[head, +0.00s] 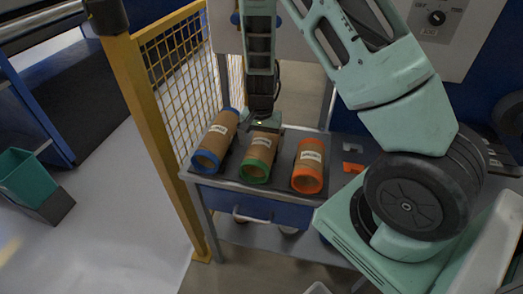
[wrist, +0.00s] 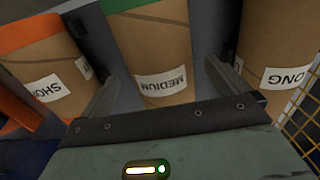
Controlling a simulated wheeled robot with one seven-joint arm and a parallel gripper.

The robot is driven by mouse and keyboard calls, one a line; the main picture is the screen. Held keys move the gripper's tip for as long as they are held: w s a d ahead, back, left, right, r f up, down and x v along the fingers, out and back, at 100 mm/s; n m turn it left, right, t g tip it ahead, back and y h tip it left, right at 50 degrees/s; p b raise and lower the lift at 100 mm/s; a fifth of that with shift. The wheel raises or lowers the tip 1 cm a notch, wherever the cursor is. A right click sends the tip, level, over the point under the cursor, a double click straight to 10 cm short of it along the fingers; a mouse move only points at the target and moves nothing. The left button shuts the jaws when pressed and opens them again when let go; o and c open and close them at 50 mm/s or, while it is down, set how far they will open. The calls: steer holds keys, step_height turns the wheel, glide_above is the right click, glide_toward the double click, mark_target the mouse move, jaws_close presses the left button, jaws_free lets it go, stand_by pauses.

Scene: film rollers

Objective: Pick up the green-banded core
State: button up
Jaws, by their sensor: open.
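The green-banded core (head: 259,160) is a brown tube with a green end and a white label. It lies between the blue-banded core (head: 216,142) and the orange-banded core (head: 308,168) on the grey cart top. In the wrist view the green-banded core (wrist: 152,50) has a label reading MEDIUM, and a little green shows at the top edge. My gripper (wrist: 164,70) is open, with one finger on each side of this core. In the head view my gripper (head: 263,127) is at the core's far end, pointing down. Whether the fingers touch the core is unclear.
The neighbouring cores, labelled SHORT (wrist: 45,85) and LONG (wrist: 275,60), lie close outside my fingers. A yellow mesh fence (head: 175,62) stands left of the cart. Small orange and dark parts (head: 352,160) lie right of the cores. A green bin (head: 27,178) stands on the floor.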

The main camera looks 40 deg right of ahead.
step_height(320, 180, down, 4)
steer(key=shift+a+f, duration=0.1)
steer(key=c, duration=1.2)
steer(key=shift+c, duration=0.2)
